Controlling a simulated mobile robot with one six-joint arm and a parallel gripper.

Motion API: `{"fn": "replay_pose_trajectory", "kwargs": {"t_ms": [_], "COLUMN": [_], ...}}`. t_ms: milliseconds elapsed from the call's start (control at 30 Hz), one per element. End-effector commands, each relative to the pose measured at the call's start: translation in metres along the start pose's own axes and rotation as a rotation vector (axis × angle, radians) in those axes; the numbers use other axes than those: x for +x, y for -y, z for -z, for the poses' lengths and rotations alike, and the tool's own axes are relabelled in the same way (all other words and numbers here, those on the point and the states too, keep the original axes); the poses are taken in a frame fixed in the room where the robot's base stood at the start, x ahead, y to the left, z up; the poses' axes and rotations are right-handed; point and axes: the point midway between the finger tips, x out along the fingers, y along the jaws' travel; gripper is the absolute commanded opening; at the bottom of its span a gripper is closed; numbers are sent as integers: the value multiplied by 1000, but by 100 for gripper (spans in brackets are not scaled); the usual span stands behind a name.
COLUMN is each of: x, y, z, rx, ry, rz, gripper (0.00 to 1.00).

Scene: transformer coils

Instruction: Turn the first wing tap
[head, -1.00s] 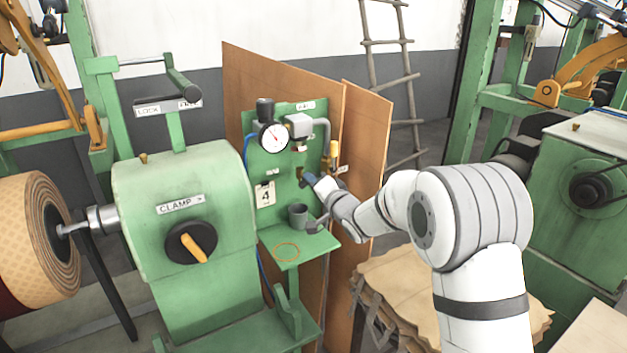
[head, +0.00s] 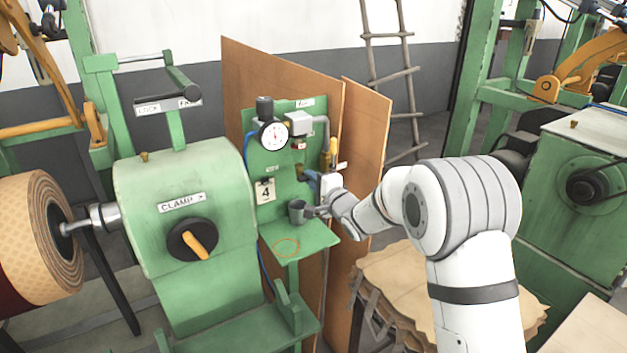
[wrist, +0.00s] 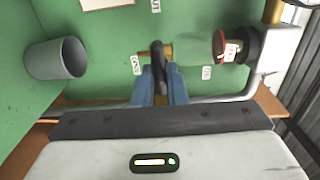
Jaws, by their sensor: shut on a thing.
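In the wrist view a dark tap handle (wrist: 157,58) on a brass stem (wrist: 142,49) stands out from the green panel. My gripper (wrist: 160,88) has its two blue fingers closed on the lower part of this handle. In the head view my gripper (head: 311,180) is at the right side of the green panel (head: 268,160), below the pressure gauge. The tap itself is mostly hidden there by my fingers and wrist.
A grey cup (wrist: 56,60) stands left of the tap in the wrist view, and on the small green shelf (head: 310,238) in the head view. A round black-and-red part (wrist: 236,46) sits close on the right. A pressure gauge (head: 273,135) is above.

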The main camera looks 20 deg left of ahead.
Motion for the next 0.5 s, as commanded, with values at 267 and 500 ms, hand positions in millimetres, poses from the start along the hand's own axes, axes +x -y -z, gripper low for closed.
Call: {"fn": "replay_pose_trajectory", "kwargs": {"t_ms": [267, 500], "x": [0, 0], "y": [0, 0], "z": [-1, 0], "rx": [3, 2], "ry": [1, 1], "rz": [0, 0], "gripper": [0, 27]}}
